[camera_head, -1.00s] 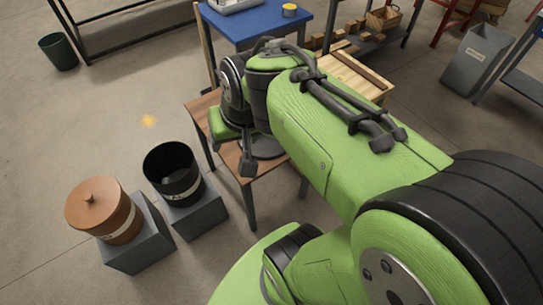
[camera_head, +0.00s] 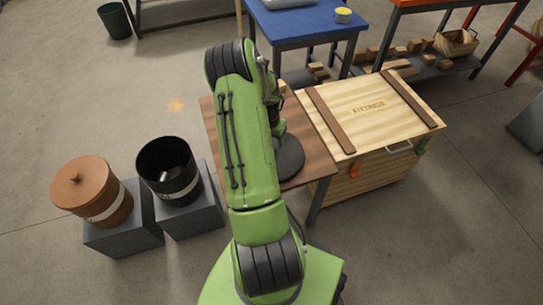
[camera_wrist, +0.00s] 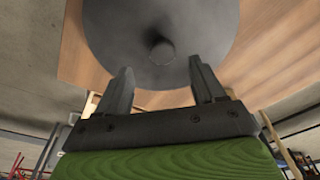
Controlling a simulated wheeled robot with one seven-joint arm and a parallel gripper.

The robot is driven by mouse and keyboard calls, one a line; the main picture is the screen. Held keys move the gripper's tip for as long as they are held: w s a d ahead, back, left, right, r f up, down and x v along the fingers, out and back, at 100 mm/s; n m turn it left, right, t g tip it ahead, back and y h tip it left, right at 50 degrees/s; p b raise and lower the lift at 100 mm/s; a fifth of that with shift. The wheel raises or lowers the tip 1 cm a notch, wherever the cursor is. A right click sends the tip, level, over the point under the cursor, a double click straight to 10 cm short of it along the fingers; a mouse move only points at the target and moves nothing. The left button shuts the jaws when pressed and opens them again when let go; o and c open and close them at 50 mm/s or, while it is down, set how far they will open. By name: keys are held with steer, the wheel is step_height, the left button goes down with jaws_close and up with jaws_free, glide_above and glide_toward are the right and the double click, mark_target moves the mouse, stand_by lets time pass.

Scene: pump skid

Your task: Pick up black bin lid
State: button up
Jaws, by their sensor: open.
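The black bin lid (camera_head: 290,155) is a dark round disc lying on the brown wooden table (camera_head: 322,167); my arm covers its left part in the head view. In the wrist view the lid (camera_wrist: 205,25) fills the top middle, with its round knob (camera_wrist: 161,50) facing me. My gripper (camera_wrist: 161,66) is open and empty, its two fingers spread to either side below the knob. I cannot tell how much gap is left between fingertips and lid. The gripper is hidden behind my arm in the head view. The black bin (camera_head: 168,172) stands open on a grey block, with something pale inside.
An orange lidded bin (camera_head: 105,195) on another grey block (camera_head: 122,242) stands left of the black bin. A large wooden crate (camera_head: 365,110) stands close against the table's right. A blue table (camera_head: 300,28) is behind.

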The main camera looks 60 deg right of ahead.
steer(key=f, duration=0.2)
steer(key=f+b, duration=0.1)
steer(key=f, duration=0.1)
steer(key=d+f+b, duration=0.1)
steer(key=f, duration=0.2)
steer(key=shift+w+d, duration=0.1)
steer(key=shift+w, duration=0.1)
steer(key=shift+r, duration=0.15)
steer(key=c, duration=1.2)
